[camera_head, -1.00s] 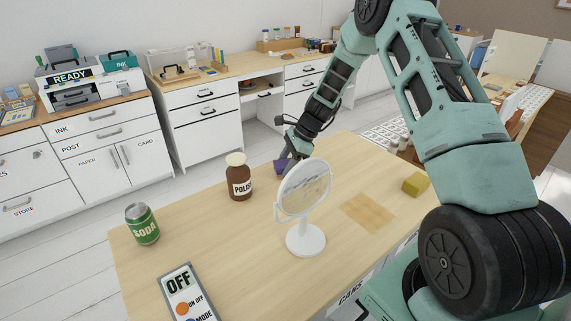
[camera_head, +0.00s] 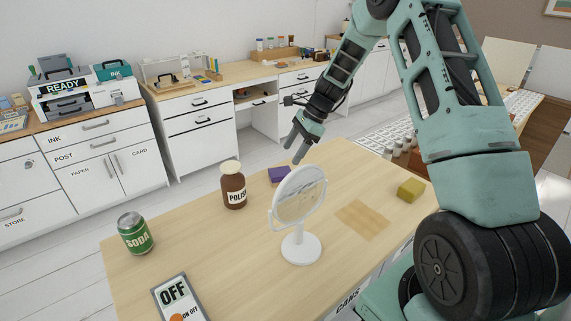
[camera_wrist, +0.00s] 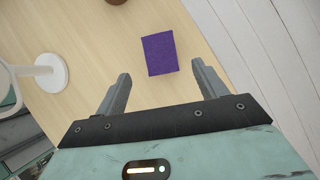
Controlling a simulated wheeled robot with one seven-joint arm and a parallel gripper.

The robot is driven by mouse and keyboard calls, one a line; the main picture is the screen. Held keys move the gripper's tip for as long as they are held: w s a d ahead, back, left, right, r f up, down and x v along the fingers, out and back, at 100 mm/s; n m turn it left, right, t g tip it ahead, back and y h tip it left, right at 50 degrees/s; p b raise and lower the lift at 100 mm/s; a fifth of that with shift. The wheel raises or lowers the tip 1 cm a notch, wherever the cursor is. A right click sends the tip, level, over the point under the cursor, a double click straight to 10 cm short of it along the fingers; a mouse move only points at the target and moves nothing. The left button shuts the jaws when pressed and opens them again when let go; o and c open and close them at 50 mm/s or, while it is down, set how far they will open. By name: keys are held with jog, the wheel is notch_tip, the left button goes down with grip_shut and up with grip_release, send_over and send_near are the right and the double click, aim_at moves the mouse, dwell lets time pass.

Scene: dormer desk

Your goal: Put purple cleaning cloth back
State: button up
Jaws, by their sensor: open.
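The purple cleaning cloth (camera_head: 279,175) lies flat on the table near its far edge, partly behind the round mirror in the head view. In the wrist view the cloth (camera_wrist: 159,54) is a plain purple rectangle on bare wood, beyond the fingertips and between their lines. My gripper (camera_head: 296,150) is above the table's far edge, up and to the right of the cloth, and apart from it. In the wrist view my gripper (camera_wrist: 161,69) has its two fingers wide apart with nothing between them.
A white round mirror (camera_head: 301,248) stands in front of the cloth. A brown polish bottle (camera_head: 234,188) stands to its left, a green soda can (camera_head: 135,234) farther left. A yellow block (camera_head: 411,190) and a darker square patch (camera_head: 362,219) are to the right. The table's left part has free room.

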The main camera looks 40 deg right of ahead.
jog(key=s+a+r+n+g, duration=0.1)
jog(key=s+a+r+n, duration=0.25)
jog(key=a, duration=0.35)
jog(key=s+a+r+n+g+h, duration=0.1)
jog(key=s+a+r+n, duration=0.1)
jog(key=s+a+n, duration=0.3)
jog(key=s+a+r+n, duration=0.1)
jog(key=a+r+n, duration=0.2)
jog(key=a, duration=0.5)
jog(key=s+a+n+h, duration=0.2)
jog(key=s+a+n, duration=0.3)
jog(key=s+n, duration=0.4)
jog(key=s+a+n+h, duration=0.2)
jog(key=s+a+n, duration=0.3)
jog(key=s+n, duration=0.4)
jog(key=s+r, duration=0.1)
jog(key=s, duration=0.6)
jog(key=shift+s+a, duration=0.25)
jog(key=shift+a, duration=0.05)
